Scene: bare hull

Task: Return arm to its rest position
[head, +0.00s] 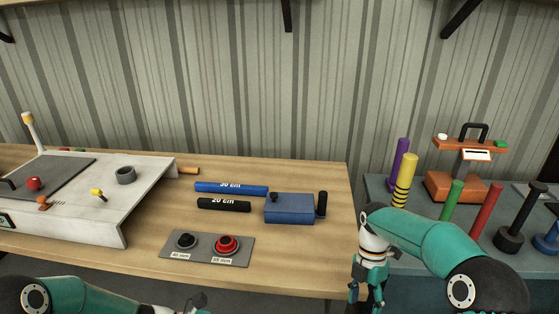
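My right arm is teal with black joints and comes in from the lower right of the head view. Its gripper (365,296) points down in front of the wooden table's right front corner. Its fingertips run to the bottom edge, so I cannot tell whether it is open or shut. My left arm shows low at the left. Its gripper (196,306) is only partly visible at the bottom edge, below the table's front edge, and its state is unclear. I see no object held by either gripper.
The wooden table (310,265) holds a grey panel box (105,225), a blue bar (230,189), a black bar (223,205), a blue box (289,209) and a plate with two knobs (207,246). A teal-grey bench (415,203) with coloured posts and an orange device (455,188) stands right.

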